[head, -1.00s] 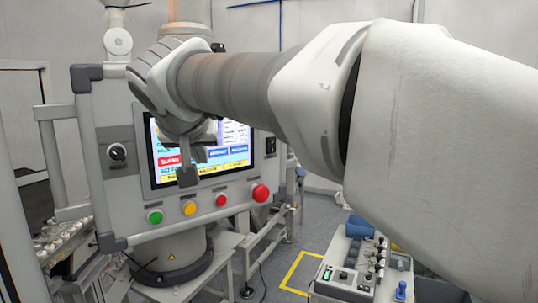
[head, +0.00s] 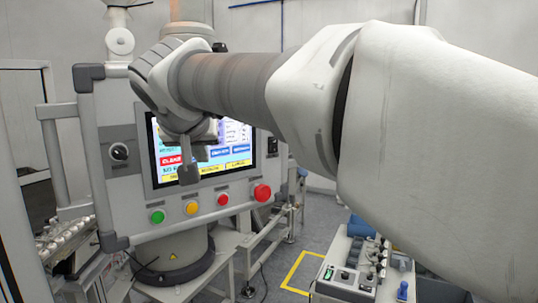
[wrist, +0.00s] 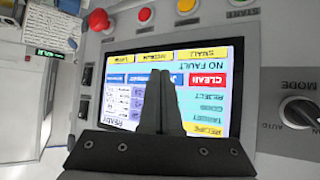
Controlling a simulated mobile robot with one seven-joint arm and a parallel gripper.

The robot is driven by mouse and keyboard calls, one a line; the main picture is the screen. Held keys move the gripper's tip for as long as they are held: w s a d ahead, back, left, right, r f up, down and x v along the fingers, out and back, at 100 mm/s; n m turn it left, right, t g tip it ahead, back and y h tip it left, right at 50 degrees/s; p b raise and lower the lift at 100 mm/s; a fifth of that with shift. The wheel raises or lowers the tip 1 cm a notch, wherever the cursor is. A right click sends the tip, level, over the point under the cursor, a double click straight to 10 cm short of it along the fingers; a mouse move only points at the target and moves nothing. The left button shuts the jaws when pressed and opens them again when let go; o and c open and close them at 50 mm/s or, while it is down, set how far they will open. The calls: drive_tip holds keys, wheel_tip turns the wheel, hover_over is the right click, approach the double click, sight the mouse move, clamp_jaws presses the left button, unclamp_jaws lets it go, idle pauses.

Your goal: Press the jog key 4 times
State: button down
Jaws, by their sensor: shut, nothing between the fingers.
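The touch screen (head: 232,163) is lit on the grey panel, and it shows upside down in the wrist view (wrist: 225,115). My gripper (head: 188,175) is shut and empty in front of the screen's lower left part in the head view. In the wrist view its fingertips (wrist: 161,73) overlap the blue key. I cannot tell whether they touch the screen.
Below the screen sit a green button (head: 157,217), a yellow button (head: 191,208), a red button (head: 223,199) and a larger red mushroom button (head: 262,192). A mode knob (wrist: 299,112) is beside the screen. A control box (head: 345,285) stands lower right.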

drive_tip(key=shift+s+d+b, duration=0.4)
drive_tip(key=shift+s, duration=0.1)
drive_tip(key=s+d+b, duration=0.2)
drive_tip(key=s+d, duration=0.1)
drive_tip(key=shift+s+d+b, duration=0.1)
drive_tip(key=shift+s+b, duration=0.2)
drive_tip(key=shift+s, duration=0.1)
drive_tip(key=shift+d, duration=0.1)
idle(4.7)
